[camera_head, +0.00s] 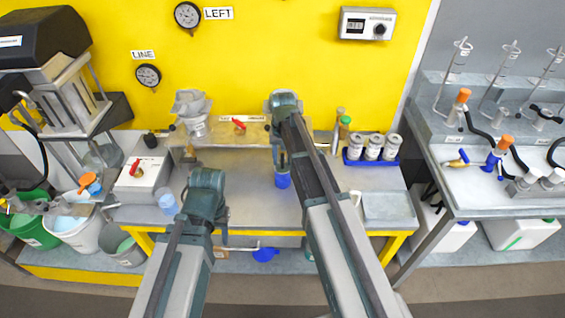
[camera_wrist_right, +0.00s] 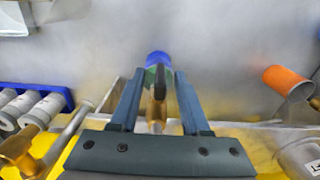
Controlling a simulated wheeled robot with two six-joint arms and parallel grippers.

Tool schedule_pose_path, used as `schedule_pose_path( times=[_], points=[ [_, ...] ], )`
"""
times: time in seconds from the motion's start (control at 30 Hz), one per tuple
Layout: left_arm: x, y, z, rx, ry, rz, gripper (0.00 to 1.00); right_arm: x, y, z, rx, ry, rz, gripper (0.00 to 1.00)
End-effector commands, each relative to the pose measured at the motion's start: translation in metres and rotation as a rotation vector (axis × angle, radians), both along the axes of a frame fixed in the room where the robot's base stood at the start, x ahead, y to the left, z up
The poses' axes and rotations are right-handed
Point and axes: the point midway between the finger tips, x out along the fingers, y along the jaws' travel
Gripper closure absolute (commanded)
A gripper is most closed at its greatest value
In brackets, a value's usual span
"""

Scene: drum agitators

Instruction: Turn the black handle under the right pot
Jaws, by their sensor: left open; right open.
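In the right wrist view, my right gripper (camera_wrist_right: 158,88) is open, with one finger on each side of the black handle (camera_wrist_right: 157,92). The handle sits on a brass tap (camera_wrist_right: 157,112), and I cannot tell whether a finger touches it. A blue cup (camera_wrist_right: 158,60) is just beyond the fingertips; it also shows in the head view (camera_head: 283,181), below my right wrist. The right pot is hidden behind my right arm in the head view. The left pot (camera_head: 196,122) is a metal vessel at the back of the bench. My left gripper (camera_head: 221,238) is partly visible near the bench's front edge, away from both pots.
A blue rack (camera_head: 372,160) of white-capped jars stands right of my right arm. An orange cup (camera_wrist_right: 285,80) is at the right of the wrist view. A white box with a red switch (camera_head: 142,174) sits at the left. The bench front between the arms is mostly clear.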

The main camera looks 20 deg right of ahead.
Motion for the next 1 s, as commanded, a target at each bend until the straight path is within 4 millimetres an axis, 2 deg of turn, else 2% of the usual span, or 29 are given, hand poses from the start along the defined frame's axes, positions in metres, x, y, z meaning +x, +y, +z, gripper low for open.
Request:
schedule_pose_path(
  times=[0.17,0.43,0.8,1.0],
  points=[
    [0.0001,0.0000,0.0008,0.000,0.000,0.000,0.50,0.0000,0.0000,0.0008,0.000,0.000,0.000,0.54],
    [0.0000,0.0000,0.0007,0.000,0.000,0.000,0.50,0.0000,0.0000,0.0008,0.000,0.000,0.000,1.00],
    [0.0000,0.0000,0.0005,0.000,0.000,0.000,0.50,-0.0003,-0.0003,0.0005,0.008,-0.002,0.000,1.00],
    [0.0000,0.0000,-0.0011,0.000,0.000,0.000,0.50,-0.0015,-0.0022,-0.0005,0.072,-0.019,-0.002,1.00]
  ],
)
